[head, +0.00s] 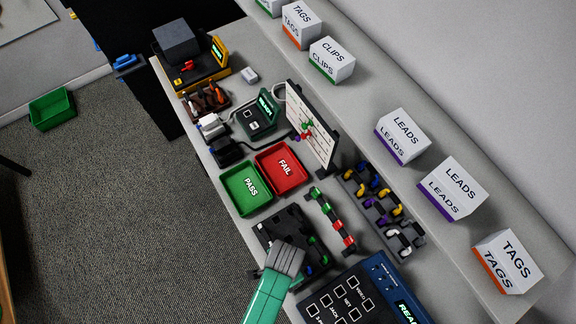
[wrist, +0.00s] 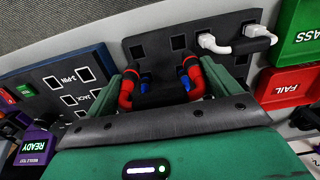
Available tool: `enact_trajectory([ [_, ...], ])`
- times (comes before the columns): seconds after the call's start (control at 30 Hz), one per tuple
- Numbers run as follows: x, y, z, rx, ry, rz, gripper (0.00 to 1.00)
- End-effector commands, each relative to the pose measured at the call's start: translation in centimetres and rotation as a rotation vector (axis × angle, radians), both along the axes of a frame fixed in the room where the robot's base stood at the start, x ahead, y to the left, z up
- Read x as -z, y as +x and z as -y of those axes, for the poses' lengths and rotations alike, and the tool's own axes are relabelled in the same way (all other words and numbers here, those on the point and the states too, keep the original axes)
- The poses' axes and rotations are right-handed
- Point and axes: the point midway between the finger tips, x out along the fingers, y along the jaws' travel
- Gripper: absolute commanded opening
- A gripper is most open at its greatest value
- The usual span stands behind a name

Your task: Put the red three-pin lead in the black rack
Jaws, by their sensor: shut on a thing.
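In the wrist view, my gripper (wrist: 165,95) is shut on a lead with red elbow ends (wrist: 128,90) and a dark middle. Its pins cannot be seen. Blue parts show just inside the red ends; I cannot tell what they belong to. The lead is in front of the black rack (wrist: 160,55), a dark panel with square sockets; I cannot tell whether they touch. A white-ended lead (wrist: 235,44) sits across the rack's upper right part. In the head view, my gripper (head: 285,262) is over the near side of the black rack (head: 285,224) and hides the held lead.
Green PASS (head: 240,194) and red FAIL (head: 275,178) trays stand beyond the rack. A blue tester (head: 340,290) with labelled sockets is at its lower right. A strip with green and red parts (head: 330,220) and a holder of coloured leads (head: 380,205) lie to the right.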

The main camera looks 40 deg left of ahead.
Motion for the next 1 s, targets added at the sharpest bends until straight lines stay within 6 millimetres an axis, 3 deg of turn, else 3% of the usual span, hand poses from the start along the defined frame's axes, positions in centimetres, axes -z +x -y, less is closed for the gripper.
enact_trajectory([
  [0.27,0.8,0.0,0.0,0.001,0.0,0.0,0.64],
  [0.67,4.7,0.0,0.0,0.001,0.0,0.0,0.64],
  [1.0,5.5,0.0,0.0,0.002,0.0,0.0,0.64],
])
